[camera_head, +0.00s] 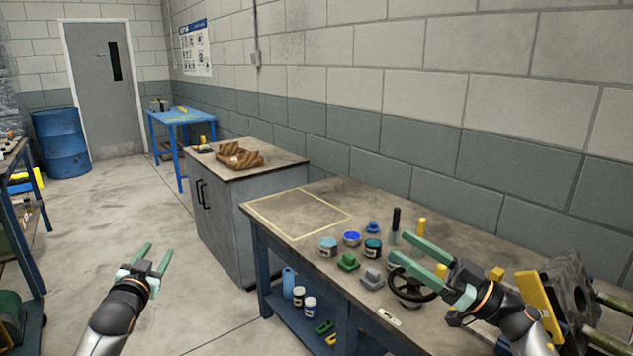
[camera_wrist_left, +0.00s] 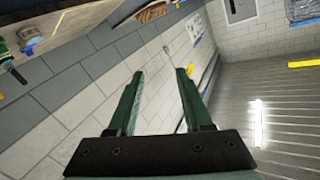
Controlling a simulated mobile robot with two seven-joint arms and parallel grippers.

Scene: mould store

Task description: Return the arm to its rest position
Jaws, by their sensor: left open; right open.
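My left gripper (camera_head: 150,258) is at the lower left of the head view, over the bare floor. Its two green fingers are apart with nothing between them. The left wrist view also shows this gripper (camera_wrist_left: 158,75) open and empty, with the wall behind it. My right gripper (camera_head: 412,258) is at the lower right of the head view, in front of the workbench top (camera_head: 300,215). Its green fingers are spread and I see nothing held between them. A black handwheel (camera_head: 410,287) shows partly behind its lower finger, and I cannot tell whether they touch.
Several small jars (camera_head: 328,247) and coloured blocks (camera_head: 347,262) stand on the workbench near my right gripper. A dark metal block (camera_head: 568,285) stands at the right. A grey cabinet (camera_head: 240,235) bears a brown tray (camera_head: 240,158). The floor (camera_head: 120,210) around my left gripper is clear.

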